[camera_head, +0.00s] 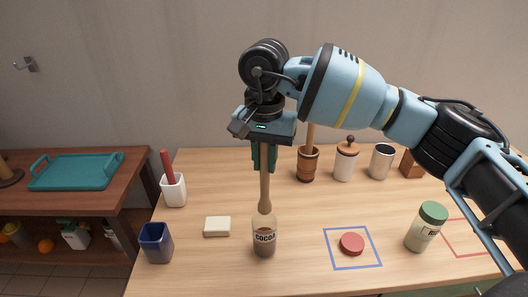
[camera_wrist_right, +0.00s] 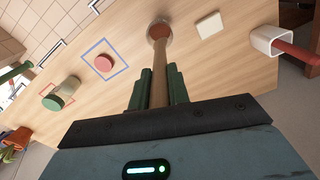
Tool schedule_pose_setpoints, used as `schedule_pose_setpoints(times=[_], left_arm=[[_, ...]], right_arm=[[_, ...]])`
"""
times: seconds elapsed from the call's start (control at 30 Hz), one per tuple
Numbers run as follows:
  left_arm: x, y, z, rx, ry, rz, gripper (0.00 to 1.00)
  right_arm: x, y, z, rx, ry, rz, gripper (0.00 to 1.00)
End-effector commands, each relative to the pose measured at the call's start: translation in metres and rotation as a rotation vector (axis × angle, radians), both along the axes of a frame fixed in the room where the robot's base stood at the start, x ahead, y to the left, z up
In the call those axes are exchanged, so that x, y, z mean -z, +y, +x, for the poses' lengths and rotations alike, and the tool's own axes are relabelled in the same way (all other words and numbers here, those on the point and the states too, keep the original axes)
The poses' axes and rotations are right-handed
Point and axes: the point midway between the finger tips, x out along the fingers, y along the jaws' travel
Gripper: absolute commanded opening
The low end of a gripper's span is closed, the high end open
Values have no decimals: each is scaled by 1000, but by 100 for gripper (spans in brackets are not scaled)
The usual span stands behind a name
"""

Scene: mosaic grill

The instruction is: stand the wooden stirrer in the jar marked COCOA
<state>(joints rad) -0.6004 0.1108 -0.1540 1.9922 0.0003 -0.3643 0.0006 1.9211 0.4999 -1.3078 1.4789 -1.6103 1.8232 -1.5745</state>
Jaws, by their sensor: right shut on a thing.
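The wooden stirrer (camera_head: 264,190) hangs upright from my right gripper (camera_head: 264,165), its wider end down. In the right wrist view, my right gripper (camera_wrist_right: 158,88) has its green fingers shut on both sides of the stirrer (camera_wrist_right: 159,60). The glass jar marked COCOA (camera_head: 264,240) stands upright on the table directly below, with brown contents. The stirrer's lower end is at the jar's mouth; I cannot tell if it is just above or slightly inside the rim. The jar also shows in the right wrist view (camera_wrist_right: 160,31). My left gripper is not in view.
A cream block (camera_head: 217,226) and a blue cup (camera_head: 156,243) are left of the jar. A white cup (camera_head: 173,190) holds a red-handled item. Right are a red disc (camera_head: 352,243) in a blue outline and a green-lidded jar (camera_head: 426,228). Canisters stand behind.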

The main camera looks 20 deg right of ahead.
Motion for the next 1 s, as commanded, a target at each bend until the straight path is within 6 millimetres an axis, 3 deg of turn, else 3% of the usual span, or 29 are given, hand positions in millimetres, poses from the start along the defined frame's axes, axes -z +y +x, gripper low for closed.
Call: schedule_pose_setpoints(times=[1.0], left_arm=[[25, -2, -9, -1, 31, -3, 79]], right_arm=[[72, 0, 0, 0, 3, -1, 0]])
